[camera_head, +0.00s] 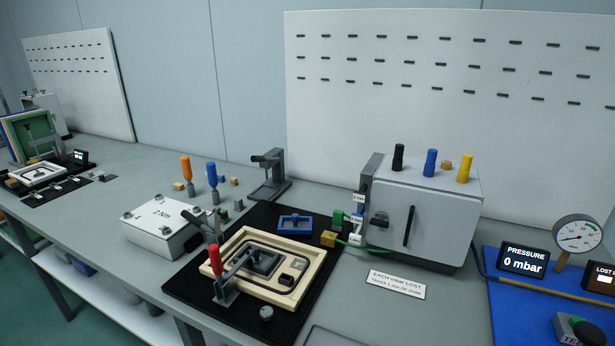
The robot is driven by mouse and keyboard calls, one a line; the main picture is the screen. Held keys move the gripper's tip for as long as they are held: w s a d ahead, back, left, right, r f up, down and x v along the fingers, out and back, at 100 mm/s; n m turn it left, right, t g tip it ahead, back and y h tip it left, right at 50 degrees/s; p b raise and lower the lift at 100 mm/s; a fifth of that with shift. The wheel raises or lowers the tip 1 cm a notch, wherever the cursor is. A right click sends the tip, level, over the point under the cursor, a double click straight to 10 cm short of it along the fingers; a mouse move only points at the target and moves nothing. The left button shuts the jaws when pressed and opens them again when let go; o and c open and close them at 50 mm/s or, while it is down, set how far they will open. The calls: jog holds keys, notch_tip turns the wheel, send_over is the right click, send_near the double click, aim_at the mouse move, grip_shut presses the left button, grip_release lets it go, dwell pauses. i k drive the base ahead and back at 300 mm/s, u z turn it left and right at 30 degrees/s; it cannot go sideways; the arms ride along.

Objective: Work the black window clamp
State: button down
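A cream frame (303,281) lies on a black mat (190,285) in the middle of the bench. A dark grey window frame (272,268) sits inside it. A toggle clamp with an upright red handle (214,259) stands at the frame's left front, and its arm reaches over the dark window frame. A second, dark clamp-like part (208,227) stands behind the red handle, by the white box; its details are too small to tell. I cannot tell for sure which part is the black window clamp. My gripper is not in view.
A white box marked 2 Nm (160,228) stands left of the mat. A small blue frame (295,224) lies on the mat behind the cream frame. A grey cabinet (425,215) with a green hose stands right. A gauge (577,234) and a display reading 0 mbar (525,260) are far right.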

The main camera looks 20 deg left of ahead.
aim_at(199, 223)
jog(key=u, duration=1.9)
jog(key=i, duration=1.15)
jog(key=z, duration=0.45)
